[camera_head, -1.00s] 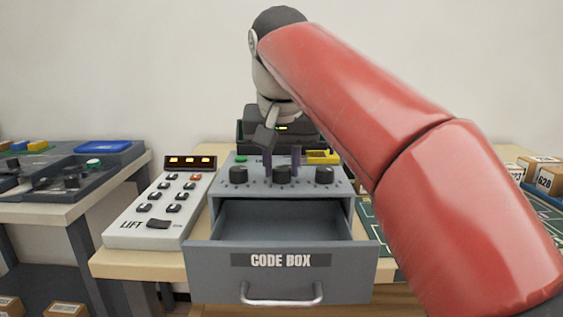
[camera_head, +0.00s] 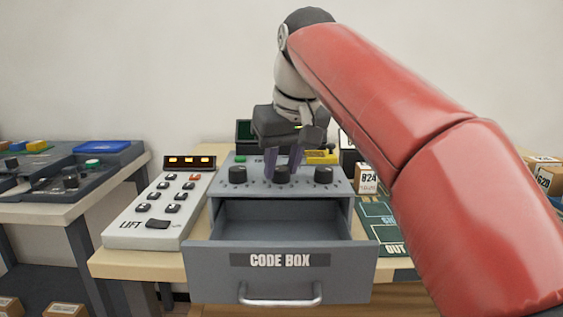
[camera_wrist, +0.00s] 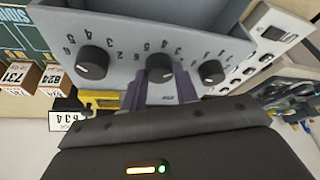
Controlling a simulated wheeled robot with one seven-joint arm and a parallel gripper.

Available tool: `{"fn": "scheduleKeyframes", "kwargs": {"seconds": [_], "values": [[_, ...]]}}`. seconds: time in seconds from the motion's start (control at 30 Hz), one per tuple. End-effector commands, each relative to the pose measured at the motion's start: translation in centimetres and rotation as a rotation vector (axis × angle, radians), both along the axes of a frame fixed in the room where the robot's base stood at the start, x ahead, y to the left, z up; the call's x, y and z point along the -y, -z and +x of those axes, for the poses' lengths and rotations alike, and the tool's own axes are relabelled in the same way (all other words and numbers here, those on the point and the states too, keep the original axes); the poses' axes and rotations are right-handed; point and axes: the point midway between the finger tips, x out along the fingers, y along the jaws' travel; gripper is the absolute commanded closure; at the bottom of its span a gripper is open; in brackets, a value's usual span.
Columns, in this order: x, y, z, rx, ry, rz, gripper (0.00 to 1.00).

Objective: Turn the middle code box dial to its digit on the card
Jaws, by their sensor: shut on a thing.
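The code box (camera_head: 345,187) is a grey box with a row of three black dials on its sloped top. The middle dial (camera_head: 282,174) sits between the purple fingers of my gripper (camera_head: 284,160), which is shut on it from above. In the wrist view the middle dial (camera_wrist: 160,68) shows between the two fingers, with digits printed around it; its exact setting is hard to read. The left dial (camera_head: 238,174) and right dial (camera_head: 323,175) stand free. A small white card (camera_wrist: 69,120) near the box in the wrist view bears digits that look like 634.
The code box drawer (camera_head: 281,261) is pulled out and empty. A lift panel (camera_head: 160,209) stands to the left. A numbered carton (camera_head: 367,180) and a green mat (camera_head: 378,222) lie to the right. A yellow piece (camera_head: 322,157) is close behind the dials.

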Motion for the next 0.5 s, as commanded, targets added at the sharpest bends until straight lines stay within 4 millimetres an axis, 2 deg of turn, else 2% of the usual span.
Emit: {"fn": "scheduleKeyframes", "kwargs": {"seconds": [0.2, 0.5], "values": [[0.10, -0.06, 0.08, 0.002, -0.135, 0.001, 0.93], [0.11, -0.05, 0.11, 0.002, -0.237, 0.001, 0.93]]}}
